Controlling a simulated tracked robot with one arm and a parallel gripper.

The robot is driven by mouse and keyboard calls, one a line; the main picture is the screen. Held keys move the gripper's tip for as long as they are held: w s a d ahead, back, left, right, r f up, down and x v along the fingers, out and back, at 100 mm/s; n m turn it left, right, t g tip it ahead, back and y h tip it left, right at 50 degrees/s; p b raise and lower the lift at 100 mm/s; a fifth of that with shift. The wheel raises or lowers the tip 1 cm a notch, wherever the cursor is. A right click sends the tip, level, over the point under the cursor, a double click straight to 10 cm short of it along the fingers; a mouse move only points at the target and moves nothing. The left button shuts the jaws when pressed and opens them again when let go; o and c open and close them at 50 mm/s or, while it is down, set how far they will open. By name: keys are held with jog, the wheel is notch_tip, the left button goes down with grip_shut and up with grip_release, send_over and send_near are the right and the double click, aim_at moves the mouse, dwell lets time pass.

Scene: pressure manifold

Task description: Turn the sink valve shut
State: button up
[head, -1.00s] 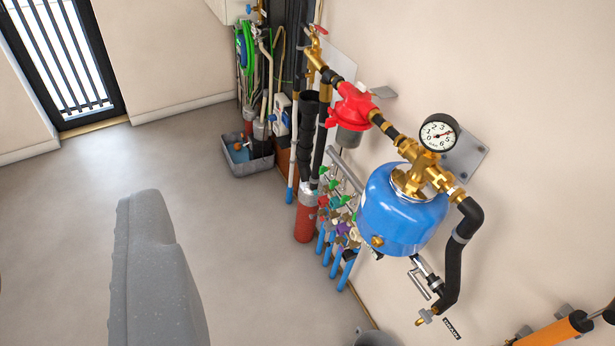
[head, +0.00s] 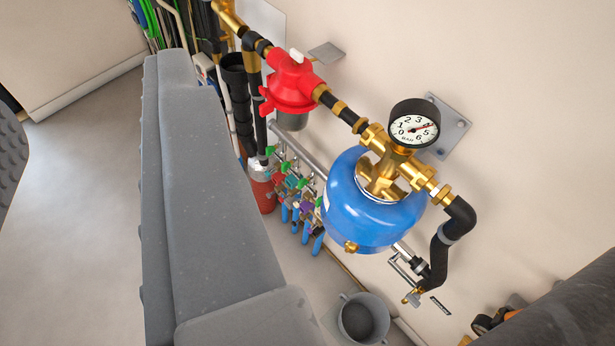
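A manifold (head: 312,170) runs along the wall in the head view, with several small handles in green, red, purple and other colours above blue pipes. I cannot tell which handle is the sink valve; any labels are too small to read. My gripper (head: 92,95) is large and grey in the left foreground. One finger stands left of the manifold and another ribbed one shows at the left edge. Bare floor shows between them, so it is open and empty. It appears apart from the handles. The near finger and grey body hide part of the scene behind.
A blue tank (head: 370,215) with a gauge (head: 414,124) stands out from the wall right of the manifold. A red regulator (head: 290,82) and brass pipework lie above. A black pipe (head: 440,257) drops at right. A grey bucket (head: 362,319) stands below. The left floor is clear.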

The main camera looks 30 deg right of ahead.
jog(key=w+a+f+m+t+b, duration=0.1)
jog(key=w+a+f+t+b, duration=0.15)
jog(key=w, duration=0.95)
jog(key=w+a+f+t+b, duration=0.1)
jog(key=w+f, duration=0.3)
jog(key=w, duration=0.7)
jog(key=w+d+f+m+h+b, duration=0.1)
jog(key=w+d+f+m+h, duration=0.15)
jog(key=w+f, duration=0.5)
jog(key=w+d+f+m+h+b, duration=0.1)
jog(key=w+f+m+h, duration=0.2)
jog(key=w+f, duration=0.45)
jog(key=m+g+h+b, duration=0.4)
jog(key=m+g+h, duration=0.4)
jog(key=g+h, duration=0.45)
send_near(300, 184)
jog(key=shift+n+y, duration=0.25)
jog(key=shift+y, duration=0.25)
jog(key=b+x, duration=0.3)
jog(key=x, duration=0.6)
jog(key=shift+d+r, duration=0.1)
jog(key=shift+d, duration=0.05)
jog(key=shift+w+d+r+b, duration=0.1)
jog(key=shift+w+d+b, duration=0.05)
jog(key=shift+d+b, duration=0.15)
jog(key=shift+w+d+b, duration=0.15)
jog(key=shift+d, duration=0.25)
